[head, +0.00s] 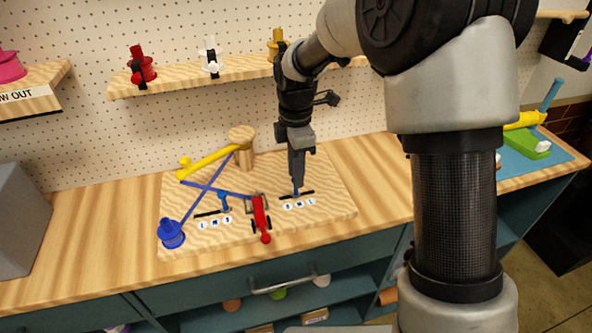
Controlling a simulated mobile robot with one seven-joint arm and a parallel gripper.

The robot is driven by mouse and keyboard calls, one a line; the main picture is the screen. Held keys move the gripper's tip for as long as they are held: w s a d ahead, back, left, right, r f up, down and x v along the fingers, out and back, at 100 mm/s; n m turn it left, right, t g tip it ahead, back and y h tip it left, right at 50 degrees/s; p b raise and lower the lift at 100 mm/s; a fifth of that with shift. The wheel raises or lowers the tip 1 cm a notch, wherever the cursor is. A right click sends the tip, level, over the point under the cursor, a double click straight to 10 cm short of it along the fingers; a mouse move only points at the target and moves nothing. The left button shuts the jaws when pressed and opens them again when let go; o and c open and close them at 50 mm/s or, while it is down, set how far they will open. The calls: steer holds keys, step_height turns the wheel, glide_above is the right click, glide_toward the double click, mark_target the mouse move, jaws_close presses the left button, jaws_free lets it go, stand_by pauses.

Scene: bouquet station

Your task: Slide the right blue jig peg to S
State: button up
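A pale wooden jig board (325,205) lies on the workbench. It has two dark slots, each with a row of small round letter labels below; the letters are too small to read surely. The right blue jig peg (296,193) shows as a small bit of blue at the right slot, mostly hidden by my gripper. My gripper (297,186) points down right at this peg, fingertips close to the slot. Whether the fingers are closed around the peg cannot be seen. The left blue peg (224,202) stands in the left slot.
A red clamp-like part (260,217) sits between the slots. A blue spool (171,234) with crossed blue strips and a yellow arm (208,161) on a wooden post (242,146) occupy the board's left. The bench (375,178) right of the board is clear.

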jaws_close()
steer(key=shift+s+a, duration=0.25)
steer(key=shift+a, duration=0.6)
steer(key=shift+s+a, duration=0.2)
steer(key=shift+a, duration=0.65)
steer(key=shift+o, duration=1.9)
jaws_free()
steer(key=shift+a, duration=0.1)
steer(key=shift+r, duration=0.5)
step_height(320, 180, up, 16)
steer(key=p, duration=0.2)
steer(key=shift+r, duration=0.25)
